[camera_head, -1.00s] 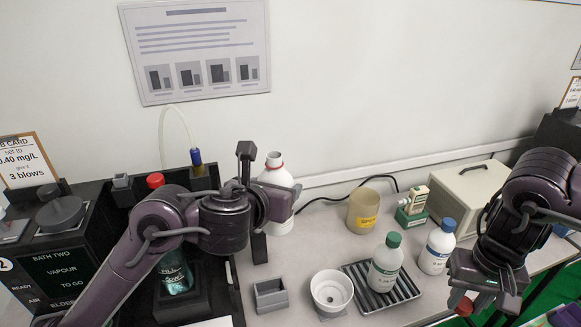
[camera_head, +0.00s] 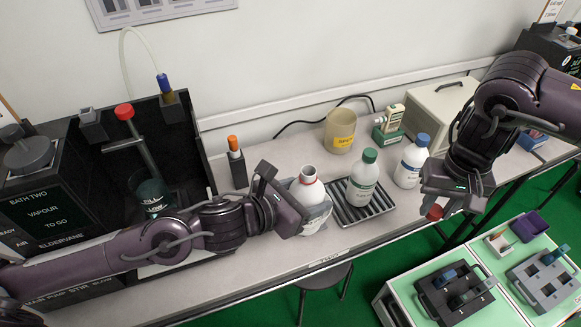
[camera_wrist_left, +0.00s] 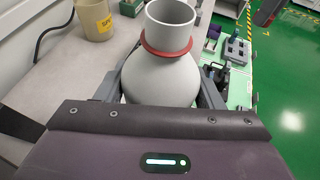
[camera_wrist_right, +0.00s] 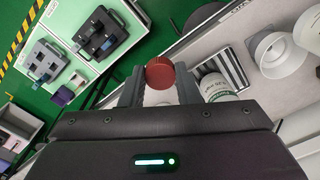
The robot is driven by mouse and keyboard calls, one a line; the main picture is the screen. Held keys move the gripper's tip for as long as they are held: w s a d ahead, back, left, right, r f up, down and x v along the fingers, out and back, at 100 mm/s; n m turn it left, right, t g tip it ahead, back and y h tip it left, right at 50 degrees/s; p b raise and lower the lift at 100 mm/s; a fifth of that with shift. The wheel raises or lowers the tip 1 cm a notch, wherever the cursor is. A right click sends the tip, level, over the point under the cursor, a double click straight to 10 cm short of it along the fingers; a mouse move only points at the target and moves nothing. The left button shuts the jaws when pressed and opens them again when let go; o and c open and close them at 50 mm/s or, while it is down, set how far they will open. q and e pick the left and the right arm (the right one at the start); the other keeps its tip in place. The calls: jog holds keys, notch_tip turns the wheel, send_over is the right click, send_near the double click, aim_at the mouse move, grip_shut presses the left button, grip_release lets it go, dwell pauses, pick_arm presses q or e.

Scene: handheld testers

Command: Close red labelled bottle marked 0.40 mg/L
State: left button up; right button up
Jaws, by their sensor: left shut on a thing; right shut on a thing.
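A white bottle (camera_head: 307,192) with a red ring around its neck stands upright left of the ridged rack. Its mouth is open, as the left wrist view (camera_wrist_left: 165,75) shows; its label is not readable. My left gripper (camera_head: 310,213) is shut around the bottle's body. My right gripper (camera_head: 437,205) is shut on a small red cap (camera_head: 434,213), which also shows between its fingers in the right wrist view (camera_wrist_right: 160,73). The cap is held to the right of the bottle, apart from it, near the table's front edge.
A green-capped bottle (camera_head: 363,175) stands on the dark ridged rack (camera_head: 375,214), between my grippers. A blue-capped bottle (camera_head: 410,162) stands just beyond it. A yellow-labelled beaker (camera_head: 340,131) is behind.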

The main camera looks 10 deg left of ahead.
pick_arm(q)
jog(key=shift+s+d+f+h, duration=0.2)
jog(key=shift+d+f+h, duration=0.1)
jog(key=shift+d+f, duration=0.1)
pick_arm(e)
jog(key=shift+w+a+r+n, duration=0.1)
jog(key=shift+a+r+n, duration=0.1)
jog(key=shift+a+n, duration=0.1)
pick_arm(q)
jog(key=shift+a, duration=0.1)
pick_arm(e)
jog(key=a+r+n, duration=0.4)
jog(key=a+n, duration=0.4)
jog(key=n, duration=0.1)
jog(key=s+a+r+n, duration=0.1)
jog(key=a+r+n, duration=0.4)
jog(key=a+n, duration=0.2)
jog(key=s+a+r+n, duration=0.1)
jog(key=a+r+n, duration=0.4)
jog(key=a+n, duration=0.3)
jog(key=shift+s+a+n, duration=0.1)
jog(key=shift+a+n, duration=0.05)
jog(key=shift+n, duration=0.6)
jog(key=shift+s+a+n, duration=0.1)
jog(key=shift+a+n, duration=0.05)
jog(key=shift+n, duration=0.6)
